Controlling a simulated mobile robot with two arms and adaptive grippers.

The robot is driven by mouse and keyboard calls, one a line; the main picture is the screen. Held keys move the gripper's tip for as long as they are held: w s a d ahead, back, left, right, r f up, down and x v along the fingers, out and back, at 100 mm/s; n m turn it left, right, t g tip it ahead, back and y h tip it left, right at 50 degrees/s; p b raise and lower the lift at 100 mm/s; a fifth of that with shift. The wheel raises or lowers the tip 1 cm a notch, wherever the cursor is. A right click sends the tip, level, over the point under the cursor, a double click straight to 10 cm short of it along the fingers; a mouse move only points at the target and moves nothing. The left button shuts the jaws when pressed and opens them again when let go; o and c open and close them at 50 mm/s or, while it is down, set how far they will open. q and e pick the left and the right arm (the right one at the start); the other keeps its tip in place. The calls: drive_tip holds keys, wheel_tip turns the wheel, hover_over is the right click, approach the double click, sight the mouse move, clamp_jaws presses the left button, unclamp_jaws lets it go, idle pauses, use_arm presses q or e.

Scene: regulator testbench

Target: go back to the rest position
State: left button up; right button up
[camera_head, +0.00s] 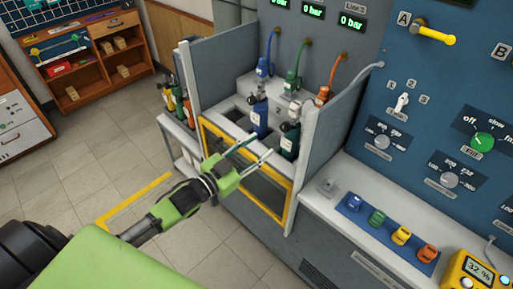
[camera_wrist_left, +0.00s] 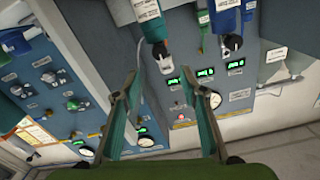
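My left gripper (camera_head: 262,147) reaches in from the left, in front of the yellow-framed bench opening (camera_head: 246,187). Its two fingers are apart with nothing between them, as the left wrist view (camera_wrist_left: 158,76) also shows. A blue bottle (camera_head: 259,119) and a dark green bottle (camera_head: 290,141) stand upright in the bench just beyond the fingertips. In the left wrist view the green-labelled bottle (camera_wrist_left: 148,12) and the blue bottle (camera_wrist_left: 228,18) appear upside down at the top, apart from the fingers. My right gripper is in neither view.
A grey side wall (camera_head: 335,125) bounds the bench on the right. A white counter (camera_head: 325,207) holds a tray (camera_head: 352,207) of coloured connectors and a yellow meter (camera_head: 470,270). Several bottles stand on a side rack (camera_head: 181,128). A wooden shelf (camera_head: 92,50) is far left; tiled floor (camera_head: 85,150) is open.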

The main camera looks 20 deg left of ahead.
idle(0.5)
use_arm(q)
drive_tip(key=s+a+f+n+g+y, duration=0.15)
drive_tip(key=s+f, duration=0.35)
drive_tip(key=f, duration=0.7)
drive_tip(key=s+a+f+n+g+y, duration=0.1)
drive_tip(key=s+a+f+g+y, duration=0.2)
drive_tip(key=f, duration=0.8)
drive_tip(key=s+a+f+n+g+y, duration=0.1)
drive_tip(key=s+a+f+g, duration=0.15)
drive_tip(key=s+f, duration=0.65)
drive_tip(key=s+d+f+g, duration=0.2)
drive_tip(key=s+f+g, duration=0.1)
drive_tip(key=s+f, duration=0.4)
drive_tip(key=s+d+f+g, duration=0.3)
drive_tip(key=s+f, duration=0.5)
drive_tip(key=s, duration=0.6)
drive_tip(key=s+d+f+g, duration=0.2)
drive_tip(key=s+f, duration=0.5)
drive_tip(key=s, duration=0.4)
drive_tip(key=shift+d+f+n+g+y, duration=0.3)
drive_tip(key=shift+f+n+g+y, duration=0.05)
drive_tip(key=shift+n+g, duration=0.15)
